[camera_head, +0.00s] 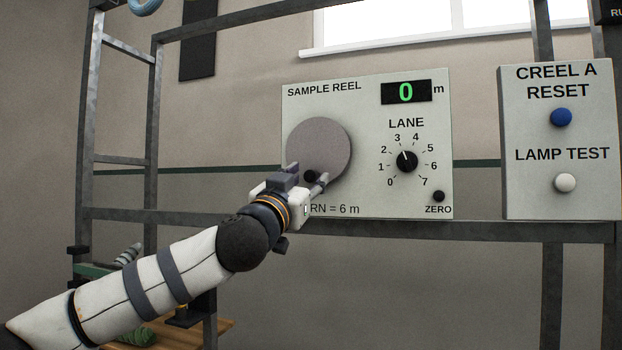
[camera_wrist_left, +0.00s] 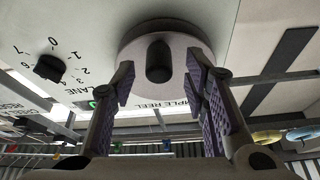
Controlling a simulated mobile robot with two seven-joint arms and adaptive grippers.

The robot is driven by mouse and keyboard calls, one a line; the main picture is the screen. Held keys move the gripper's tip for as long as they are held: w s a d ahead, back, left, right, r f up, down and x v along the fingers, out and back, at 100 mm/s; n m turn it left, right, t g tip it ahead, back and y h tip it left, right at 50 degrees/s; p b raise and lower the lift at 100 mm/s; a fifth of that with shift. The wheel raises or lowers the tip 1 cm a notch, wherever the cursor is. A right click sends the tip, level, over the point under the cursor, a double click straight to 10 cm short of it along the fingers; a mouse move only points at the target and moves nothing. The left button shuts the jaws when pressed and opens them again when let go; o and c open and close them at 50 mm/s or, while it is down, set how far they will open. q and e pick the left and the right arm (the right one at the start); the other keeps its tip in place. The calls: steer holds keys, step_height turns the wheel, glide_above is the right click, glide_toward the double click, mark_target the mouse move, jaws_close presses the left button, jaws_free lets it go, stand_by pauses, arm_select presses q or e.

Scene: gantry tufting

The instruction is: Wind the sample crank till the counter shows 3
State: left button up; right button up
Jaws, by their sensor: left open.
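The sample reel panel (camera_head: 365,205) carries the crank, a round grey disc (camera_head: 322,140) with a dark knob (camera_head: 312,176) low on its face. The green counter (camera_head: 405,92) reads 0 m. My left gripper (camera_head: 308,181) is open at the knob. In the left wrist view the gripper's padded fingers (camera_wrist_left: 160,92) stand apart on either side, and the knob (camera_wrist_left: 158,62) lies between their tips without visible contact. The disc also shows there (camera_wrist_left: 200,38). My gripper hides part of the "TURN = 6 m" print. My right gripper is out of view.
A black lane dial (camera_head: 407,161) points about at 3, right of the disc. A small black zero button (camera_head: 438,196) is below it. A separate panel (camera_head: 560,205) at right has a blue button (camera_head: 561,117) and a white one (camera_head: 565,183). A metal frame bar (camera_head: 400,229) runs beneath.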

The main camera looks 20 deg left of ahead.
arm_select(q)
steer(key=shift+x, duration=1)
jaws_close()
steer(key=shift+a, duration=0.1)
